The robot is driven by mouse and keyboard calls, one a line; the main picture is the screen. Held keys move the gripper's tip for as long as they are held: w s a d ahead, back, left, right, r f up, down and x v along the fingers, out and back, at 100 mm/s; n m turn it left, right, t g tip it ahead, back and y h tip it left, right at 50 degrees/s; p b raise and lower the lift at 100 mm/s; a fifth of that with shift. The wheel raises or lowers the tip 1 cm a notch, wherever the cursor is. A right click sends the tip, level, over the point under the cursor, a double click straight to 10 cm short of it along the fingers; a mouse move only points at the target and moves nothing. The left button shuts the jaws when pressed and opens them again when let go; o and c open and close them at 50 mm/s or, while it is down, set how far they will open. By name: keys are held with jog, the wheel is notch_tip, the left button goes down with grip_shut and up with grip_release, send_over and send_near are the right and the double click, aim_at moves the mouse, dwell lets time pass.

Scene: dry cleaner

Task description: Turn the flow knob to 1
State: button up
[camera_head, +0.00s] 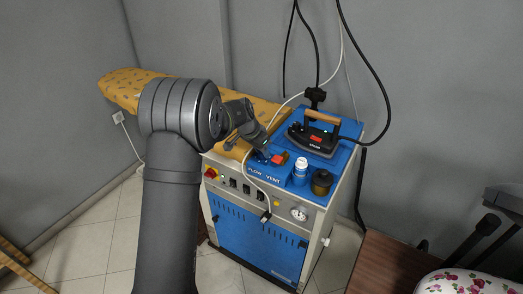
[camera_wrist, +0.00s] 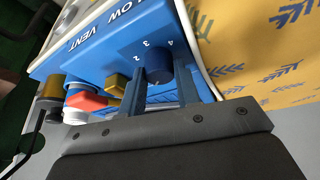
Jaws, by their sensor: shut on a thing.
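The flow knob (camera_wrist: 157,65) is a dark blue round knob on the blue panel (camera_wrist: 112,52) in the wrist view. The numbers 2, 3 and 4 show around it; a 1 is not visible. Lettering reading "LOW VENT" runs along the panel edge. My gripper (camera_wrist: 160,88) is shut on the knob, one finger on each side of it. The knob's pointer setting cannot be read for certain. In the head view my gripper (camera_head: 262,150) reaches down to the blue top of the steam unit, beside the "FLOW VENT" label, and covers the knob.
A red-orange part (camera_head: 279,159), a white bottle (camera_head: 300,172) and a dark jar (camera_head: 321,184) stand close to the right of my gripper. An iron (camera_head: 314,140) sits behind them, with cables hanging above. The yellow ironing board (camera_head: 130,84) lies behind my arm.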

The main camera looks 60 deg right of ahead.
jog(key=shift+m+g, duration=0.4)
jog(key=shift+m, duration=0.6)
jog(key=o, duration=1)
jog(key=shift+c, duration=0.2)
jog(key=v, duration=1.7)
jog(key=shift+d+r, duration=0.2)
jog(key=shift+r, duration=0.1)
jog(key=x, duration=1.7)
jog(key=shift+a+f, duration=0.15)
jog(key=shift+f, duration=0.2)
